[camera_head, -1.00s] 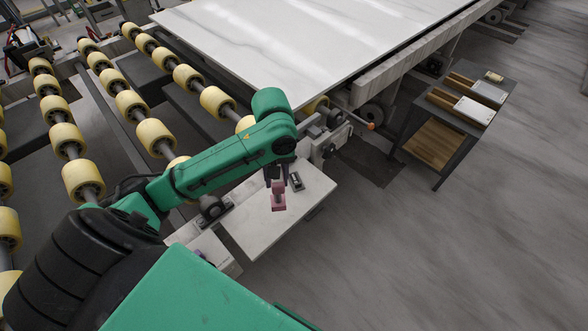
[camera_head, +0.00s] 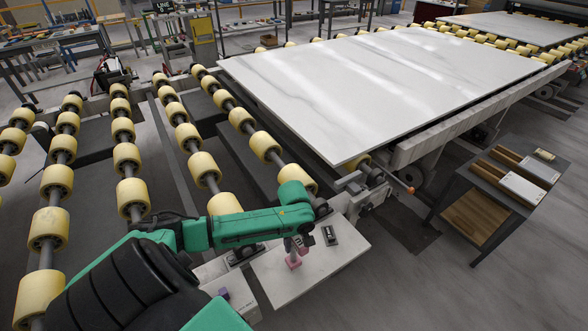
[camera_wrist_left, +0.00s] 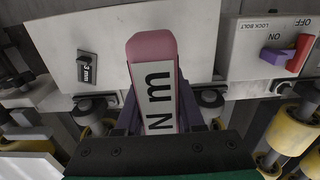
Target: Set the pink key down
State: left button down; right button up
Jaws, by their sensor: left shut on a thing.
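The pink key (camera_head: 293,263) is in my left gripper (camera_head: 291,246), over the white plate (camera_head: 318,270) beside the roller conveyor. In the left wrist view the pink key (camera_wrist_left: 152,46) has a white label reading "N m" and stands up between the gripper's fingers (camera_wrist_left: 155,118). The fingers are shut on it. I cannot tell whether the key's lower end touches the plate. My right gripper is out of view.
A black piece marked "3 mm" (camera_wrist_left: 87,67) lies on the plate, right of the key in the head view (camera_head: 329,235). A lock-bolt panel with a red switch (camera_wrist_left: 300,53) sits beside it. A stone slab (camera_head: 390,80) and a side table (camera_head: 490,190) lie beyond.

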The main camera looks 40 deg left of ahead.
pick_arm(q)
notch_tip(320, 180, down, 2)
jog(key=shift+f, duration=0.1)
jog(key=c, duration=0.5)
grip_release()
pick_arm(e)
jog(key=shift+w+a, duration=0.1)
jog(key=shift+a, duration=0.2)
pick_arm(q)
jog(key=shift+r, duration=0.35)
notch_tip(320, 180, up, 12)
jog(key=shift+f, duration=0.2)
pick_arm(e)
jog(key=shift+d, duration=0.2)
pick_arm(q)
jog(key=shift+f, duration=0.1)
